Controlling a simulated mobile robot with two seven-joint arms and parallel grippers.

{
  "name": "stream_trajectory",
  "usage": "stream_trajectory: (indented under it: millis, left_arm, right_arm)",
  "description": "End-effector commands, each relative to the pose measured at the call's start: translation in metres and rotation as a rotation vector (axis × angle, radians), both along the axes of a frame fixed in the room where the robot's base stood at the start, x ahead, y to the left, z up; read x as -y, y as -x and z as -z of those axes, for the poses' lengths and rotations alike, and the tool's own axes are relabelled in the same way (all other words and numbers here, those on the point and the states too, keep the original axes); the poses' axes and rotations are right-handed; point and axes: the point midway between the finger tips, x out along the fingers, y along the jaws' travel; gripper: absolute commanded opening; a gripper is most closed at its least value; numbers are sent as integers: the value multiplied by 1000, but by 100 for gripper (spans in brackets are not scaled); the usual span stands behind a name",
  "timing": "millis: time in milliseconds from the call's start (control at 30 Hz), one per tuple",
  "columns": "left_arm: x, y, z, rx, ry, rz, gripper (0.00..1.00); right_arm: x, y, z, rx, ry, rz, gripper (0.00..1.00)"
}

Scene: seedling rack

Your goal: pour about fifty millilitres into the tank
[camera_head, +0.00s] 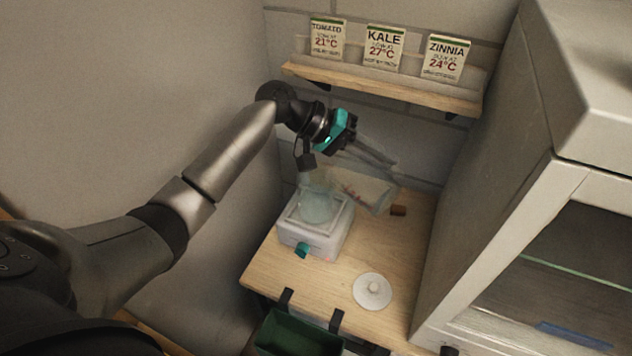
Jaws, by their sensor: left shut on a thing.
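The tank looks like a white box (311,236) with a teal tap-like part on its front, standing on the wooden bench. A translucent bluish rounded vessel (317,207) shows at its top; I cannot tell whether it is part of the tank. My left gripper (384,161) is above and behind the box, its fingers pointing right and down. It is shut on a clear, see-through container (362,190), which looks tilted just below the fingers. Its outline is faint, and its liquid level and mouth cannot be made out. My right gripper is not in view.
A white round lid with a knob (372,291) lies on the wooden bench (318,277). A brown cork-like piece (398,210) is near the back. A shelf (388,84) with seed packets is above. A grey cabinet (505,195) bounds the right; a green bin (298,334) hangs in front.

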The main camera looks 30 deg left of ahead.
Motion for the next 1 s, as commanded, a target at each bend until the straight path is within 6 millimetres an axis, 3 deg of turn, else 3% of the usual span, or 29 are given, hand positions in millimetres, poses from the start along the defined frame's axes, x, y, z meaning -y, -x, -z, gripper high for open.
stream_trajectory:
  millis: [1000]
  left_arm:
    - [-17,-2,-4,-9,151,-1,0]
  right_arm:
    - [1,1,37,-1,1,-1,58]
